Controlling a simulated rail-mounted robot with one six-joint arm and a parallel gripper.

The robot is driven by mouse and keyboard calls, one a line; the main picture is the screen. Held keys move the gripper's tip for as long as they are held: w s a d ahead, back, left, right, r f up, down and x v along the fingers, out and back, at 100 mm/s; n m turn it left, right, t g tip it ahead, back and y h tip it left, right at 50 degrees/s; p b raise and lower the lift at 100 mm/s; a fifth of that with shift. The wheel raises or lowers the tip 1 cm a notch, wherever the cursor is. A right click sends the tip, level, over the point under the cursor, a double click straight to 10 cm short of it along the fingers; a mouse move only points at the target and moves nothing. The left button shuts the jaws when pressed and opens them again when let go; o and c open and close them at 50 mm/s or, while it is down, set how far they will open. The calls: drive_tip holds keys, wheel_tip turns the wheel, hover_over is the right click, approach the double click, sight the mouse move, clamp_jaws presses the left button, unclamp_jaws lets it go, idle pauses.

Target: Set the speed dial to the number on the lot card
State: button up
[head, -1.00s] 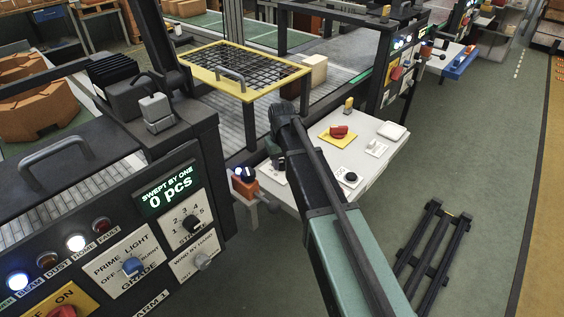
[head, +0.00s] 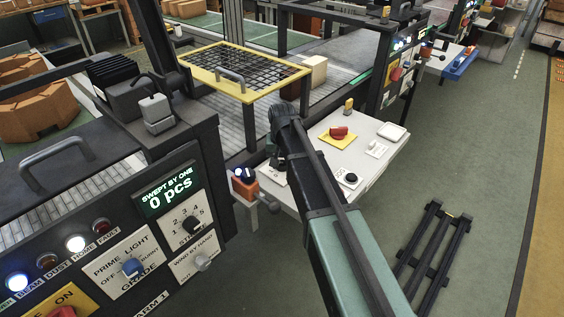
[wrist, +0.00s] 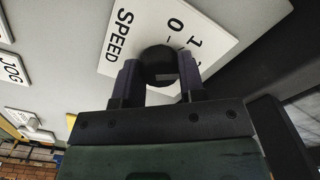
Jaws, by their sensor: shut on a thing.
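The speed dial (wrist: 158,62) is a dark round knob on a white plate (wrist: 125,30) marked SPEED in the wrist view. The figures 0 and 1 show beside it; other marks are hidden by the knob and fingers. My gripper (wrist: 160,76) has one finger on each side of the knob and is shut on it. I cannot read which number the dial points to. In the head view my arm covers most of the dial's end of the white control table (head: 305,204). I cannot make out a lot card in either view.
A JOG plate (wrist: 12,68) is beside the SPEED plate. A dark panel (head: 110,245) stands at left. Green floor (head: 470,130) is open at right.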

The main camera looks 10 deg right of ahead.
sight(282, 163)
drive_tip(key=shift+m, duration=1.3)
drive_tip(key=o, duration=0.9)
drive_tip(key=shift+o, duration=0.2)
wheel_tip(282, 163, up, 11)
drive_tip(key=p, duration=1.1)
drive_tip(key=shift+f, duration=0.1)
